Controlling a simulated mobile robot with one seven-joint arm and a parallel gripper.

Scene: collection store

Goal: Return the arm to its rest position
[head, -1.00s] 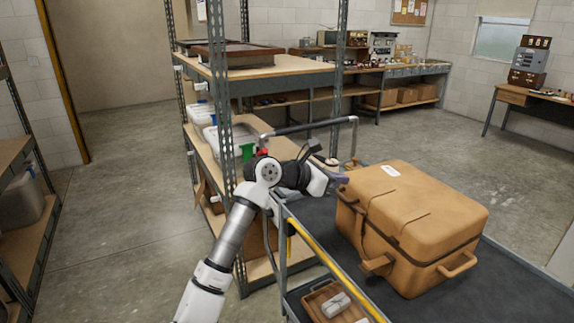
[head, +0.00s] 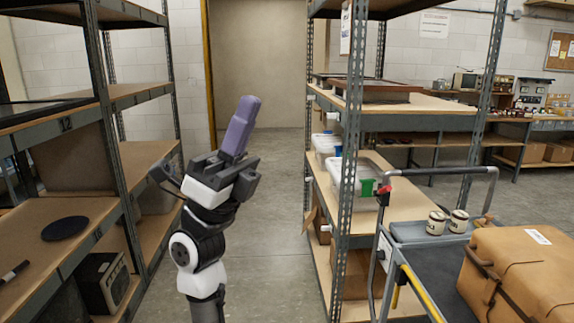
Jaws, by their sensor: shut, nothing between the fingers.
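My arm stands raised in the lower left middle of the head view. My gripper (head: 247,106) is at its top, pointing up with a slight lean to the right. Its purple fingers are together, and I see nothing held in them. It is in front of the open aisle, between the shelving on the left and the shelving on the right, and appears clear of both. The lower arm runs out of the bottom of the picture.
Left shelving (head: 75,250) holds a black disc (head: 65,228). Right shelving (head: 408,205) holds white boxes. A trolley (head: 415,268) at the lower right carries a tan case (head: 528,270) and two small jars (head: 437,222). The aisle floor (head: 265,200) is clear.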

